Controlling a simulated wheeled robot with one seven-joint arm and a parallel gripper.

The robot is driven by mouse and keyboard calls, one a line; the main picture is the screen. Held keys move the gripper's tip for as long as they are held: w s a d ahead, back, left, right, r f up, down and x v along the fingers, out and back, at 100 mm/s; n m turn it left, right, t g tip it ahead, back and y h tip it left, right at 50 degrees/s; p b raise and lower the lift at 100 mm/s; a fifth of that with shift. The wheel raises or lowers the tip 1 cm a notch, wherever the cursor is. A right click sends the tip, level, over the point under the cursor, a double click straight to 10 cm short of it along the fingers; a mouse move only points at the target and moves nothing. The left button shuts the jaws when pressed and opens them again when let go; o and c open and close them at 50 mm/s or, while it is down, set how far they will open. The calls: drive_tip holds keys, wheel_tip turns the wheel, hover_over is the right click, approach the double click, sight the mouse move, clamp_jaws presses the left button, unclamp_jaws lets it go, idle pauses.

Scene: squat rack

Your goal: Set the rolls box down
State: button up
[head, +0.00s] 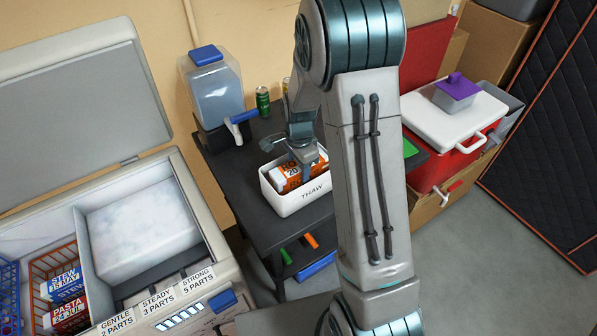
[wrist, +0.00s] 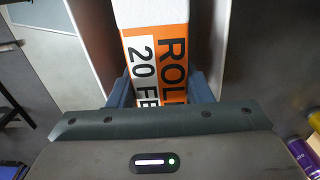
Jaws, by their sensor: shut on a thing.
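The rolls box (head: 288,178) is orange and white with dark lettering. It sits inside the white THAW tray (head: 297,203) on the dark table, with part of it above the rim. In the wrist view the rolls box (wrist: 155,60) runs up between the two fingers, its label reading "ROL" and "20 FE". My gripper (head: 303,158) is over the tray and shut on the box; it also shows in the wrist view (wrist: 158,92). The box's underside is hidden, so I cannot tell whether it touches the tray floor.
A clear container with a blue lid (head: 213,90) and a green can (head: 263,101) stand behind the tray. An open chest freezer (head: 140,230) with baskets is at left. A red cooler with a white lid (head: 455,125) is at right. Bare table (head: 240,190) shows left of the tray.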

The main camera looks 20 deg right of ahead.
drive_tip(key=shift+f, duration=1.2)
drive_tip(key=shift+f, duration=0.1)
drive_tip(key=o, duration=1.2)
